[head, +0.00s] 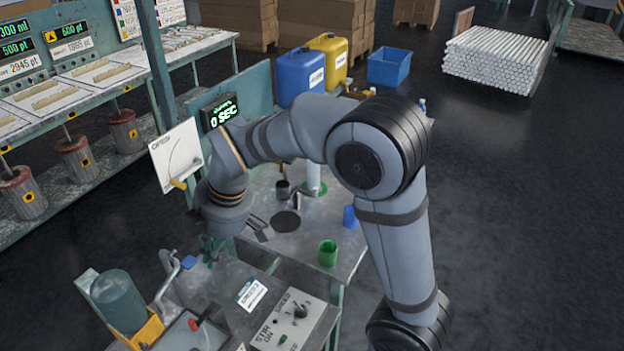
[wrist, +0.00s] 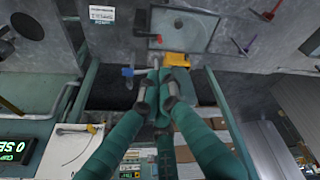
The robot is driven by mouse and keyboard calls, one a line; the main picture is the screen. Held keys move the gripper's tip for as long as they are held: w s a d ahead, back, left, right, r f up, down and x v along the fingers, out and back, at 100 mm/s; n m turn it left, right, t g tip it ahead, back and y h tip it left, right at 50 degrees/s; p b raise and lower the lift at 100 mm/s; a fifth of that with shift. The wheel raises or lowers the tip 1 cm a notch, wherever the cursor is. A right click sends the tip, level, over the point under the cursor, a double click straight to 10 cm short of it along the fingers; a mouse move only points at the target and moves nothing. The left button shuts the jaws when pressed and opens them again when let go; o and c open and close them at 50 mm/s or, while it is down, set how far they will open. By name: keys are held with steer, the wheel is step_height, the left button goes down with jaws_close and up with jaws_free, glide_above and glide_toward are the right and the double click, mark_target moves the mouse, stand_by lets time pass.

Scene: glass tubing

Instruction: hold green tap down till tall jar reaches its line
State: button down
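My gripper (head: 212,250) points down over the near bench in the head view. In the wrist view its teal fingers (wrist: 160,92) come close together at the tips. I cannot tell whether they are open or shut, and I make out nothing held. I cannot pick out a green tap for certain in either view. A pale upright cylinder with a green base (head: 314,176) stands on the far bench, partly behind my arm. I cannot tell whether it is the tall jar, and no fill line is legible. A timer display (head: 221,112) behind my wrist reads 0 SEC.
A green cup (head: 328,254), a blue cup (head: 350,216) and a dark cup (head: 283,189) stand on the far bench. A large teal cylinder (head: 119,301) sits in a yellow holder (head: 148,330) at lower left.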

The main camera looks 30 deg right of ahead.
steer(key=w+a+r+n+g+h, duration=0.1)
steer(key=a+n, duration=0.3)
steer(key=a, duration=0.7)
steer(key=w+a+r+n+g+h, duration=0.1)
steer(key=a+r+n, duration=0.3)
steer(key=a, duration=0.7)
steer(key=shift+w+a+r+n+h, duration=0.25)
steer(key=shift+w+a+n+h, duration=0.15)
steer(key=shift+n+h, duration=0.1)
